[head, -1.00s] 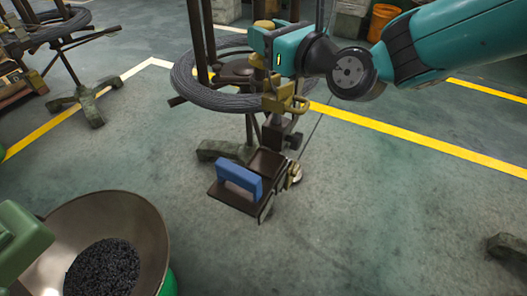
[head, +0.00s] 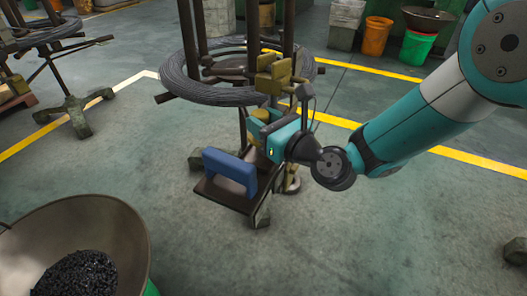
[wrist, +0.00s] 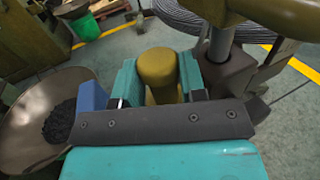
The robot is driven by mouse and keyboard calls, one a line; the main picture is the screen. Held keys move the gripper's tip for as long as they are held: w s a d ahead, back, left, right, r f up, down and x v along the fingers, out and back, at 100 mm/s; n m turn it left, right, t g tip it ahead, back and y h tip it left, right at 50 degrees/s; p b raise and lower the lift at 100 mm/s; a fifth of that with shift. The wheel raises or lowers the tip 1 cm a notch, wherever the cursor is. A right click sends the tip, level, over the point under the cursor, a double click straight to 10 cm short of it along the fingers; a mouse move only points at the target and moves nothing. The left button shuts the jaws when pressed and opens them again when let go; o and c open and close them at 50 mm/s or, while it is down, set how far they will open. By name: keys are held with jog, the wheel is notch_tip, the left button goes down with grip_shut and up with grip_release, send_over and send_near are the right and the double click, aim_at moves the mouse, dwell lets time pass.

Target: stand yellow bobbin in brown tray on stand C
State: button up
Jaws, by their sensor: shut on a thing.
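My gripper (head: 260,130) is shut on the yellow bobbin (wrist: 158,72), which is upright between the teal fingers in the wrist view. Its top (head: 260,114) shows between the fingers in the head view; its lower end is hidden. The brown tray (head: 222,192) is a flat, dark plate on the stand in the middle of the head view. My gripper is at the tray's back right side, low over it; I cannot tell whether the bobbin touches the tray. No letter on the stand is readable.
A blue block with an opening (head: 230,171) stands on the tray, left of my gripper. Yellow machine parts (head: 273,73) and a wire coil (head: 205,92) on dark posts rise close behind. A large bowl of dark pieces (head: 110,225) is front left.

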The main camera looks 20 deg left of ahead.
jog(key=shift+f+b, duration=1.15)
jog(key=shift+f, duration=1.45)
jog(key=shift+f, duration=0.35)
jog(key=o, duration=0.7)
jog(key=shift+r, duration=0.55)
jog(key=b+v, duration=1)
jog(key=v, duration=0.2)
jog(key=shift+f, duration=0.2)
